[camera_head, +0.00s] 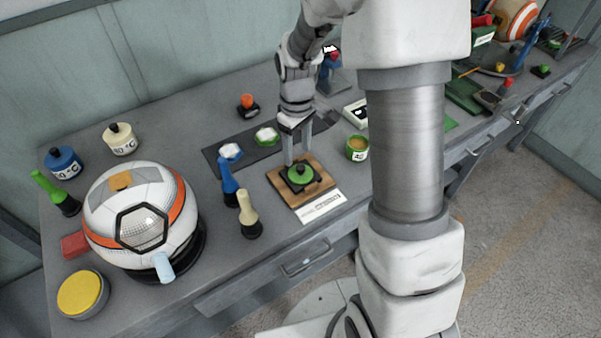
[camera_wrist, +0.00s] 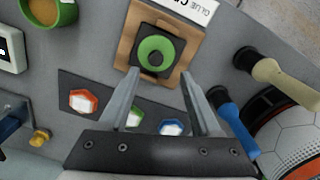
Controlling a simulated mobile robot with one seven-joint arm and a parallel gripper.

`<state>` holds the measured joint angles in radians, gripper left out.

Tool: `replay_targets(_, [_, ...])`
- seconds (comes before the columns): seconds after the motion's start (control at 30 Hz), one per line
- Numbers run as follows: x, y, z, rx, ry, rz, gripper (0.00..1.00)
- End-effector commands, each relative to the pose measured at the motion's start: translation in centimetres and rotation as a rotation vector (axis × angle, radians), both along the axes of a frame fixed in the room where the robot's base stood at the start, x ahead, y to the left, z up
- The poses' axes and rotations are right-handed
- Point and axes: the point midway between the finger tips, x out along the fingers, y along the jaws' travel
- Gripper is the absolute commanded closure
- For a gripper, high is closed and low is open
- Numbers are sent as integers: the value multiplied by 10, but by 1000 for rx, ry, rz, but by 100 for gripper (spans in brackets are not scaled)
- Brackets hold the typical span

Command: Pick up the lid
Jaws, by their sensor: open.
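The lid (camera_head: 300,174) is a green disc with a dark knob. It sits on a black square base on a wooden board (camera_head: 281,179) near the table's front edge. In the wrist view the lid (camera_wrist: 143,46) lies at the top centre, just beyond my fingertips. My gripper (camera_head: 299,158) points down and is open, with its fingers just above and behind the lid. In the wrist view my gripper (camera_wrist: 160,76) has its two fingers spread wide, with nothing between them. The lid appears untouched.
A white label (camera_head: 321,207) lies in front of the board. Blue (camera_head: 228,181) and cream (camera_head: 248,215) handled tools stand left of it. A green cup (camera_head: 357,150) stands to the right. A large white-orange ball (camera_head: 125,208) sits at the left. A dark panel (camera_head: 245,145) lies behind.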

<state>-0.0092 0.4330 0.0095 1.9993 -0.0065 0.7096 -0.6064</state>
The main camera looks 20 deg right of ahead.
Motion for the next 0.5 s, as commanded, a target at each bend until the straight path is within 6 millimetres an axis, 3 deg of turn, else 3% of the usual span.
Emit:
replay_targets(0.17, [0, -1, -11, 0, 1, 0, 35])
replay_targets(0.5, [3, -6, -55, 0, 1, 0, 35])
